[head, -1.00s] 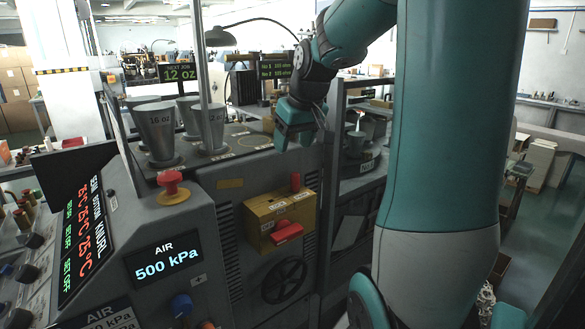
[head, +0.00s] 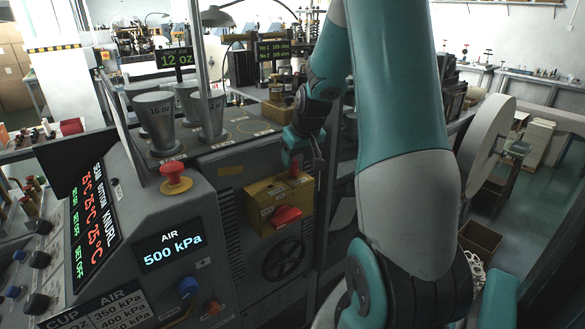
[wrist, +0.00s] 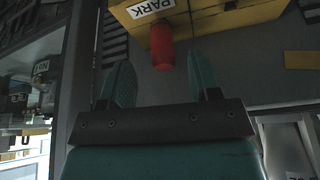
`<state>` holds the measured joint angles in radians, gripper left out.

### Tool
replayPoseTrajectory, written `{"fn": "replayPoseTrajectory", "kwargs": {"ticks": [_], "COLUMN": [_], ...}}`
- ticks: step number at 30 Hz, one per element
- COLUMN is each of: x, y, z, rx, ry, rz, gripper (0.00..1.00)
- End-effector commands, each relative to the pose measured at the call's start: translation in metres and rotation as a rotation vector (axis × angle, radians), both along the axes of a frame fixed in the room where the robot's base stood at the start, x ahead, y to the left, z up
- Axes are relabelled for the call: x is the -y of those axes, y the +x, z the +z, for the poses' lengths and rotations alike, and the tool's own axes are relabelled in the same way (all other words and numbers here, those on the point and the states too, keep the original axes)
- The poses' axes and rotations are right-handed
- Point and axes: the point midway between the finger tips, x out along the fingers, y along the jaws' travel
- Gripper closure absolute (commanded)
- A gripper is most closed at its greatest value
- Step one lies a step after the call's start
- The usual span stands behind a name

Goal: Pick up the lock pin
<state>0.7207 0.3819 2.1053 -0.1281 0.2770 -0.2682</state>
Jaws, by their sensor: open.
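The lock pin looks to be the red cylinder (head: 294,171) upright at the top right of the yellow box (head: 262,205). In the wrist view the red pin (wrist: 162,47) stands beside a white PARK label on the yellow surface. My gripper (head: 294,160) is just above the pin in the head view and partly hides it. In the wrist view my gripper (wrist: 160,66) is open, with one teal finger on each side of the pin's near end. I see no contact between fingers and pin.
A red handle (head: 287,216) sticks out of the box front, below the pin. A black handwheel (head: 284,258) is under the box. Grey cups (head: 156,122) stand on the machine top to the left. A dark upright post (wrist: 80,70) is left of the fingers in the wrist view.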

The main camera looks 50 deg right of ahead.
Motion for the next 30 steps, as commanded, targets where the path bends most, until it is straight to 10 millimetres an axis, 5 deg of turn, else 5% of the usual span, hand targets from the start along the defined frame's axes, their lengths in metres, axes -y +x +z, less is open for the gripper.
{"fn": "replayPoseTrajectory", "kwargs": {"ticks": [9,17,25,30], "x": [0.004,0.005,0.004,0.005], "y": [0.017,0.019,0.019,0.019], "z": [-0.035,-0.039,-0.039,-0.039], "rx": [-0.002,-0.001,-0.001,-0.001], "ry": [0.002,0.000,0.000,0.000], "rz": [0.000,0.000,0.000,0.000], "gripper": [0.43,0.43,0.97,0.97]}}
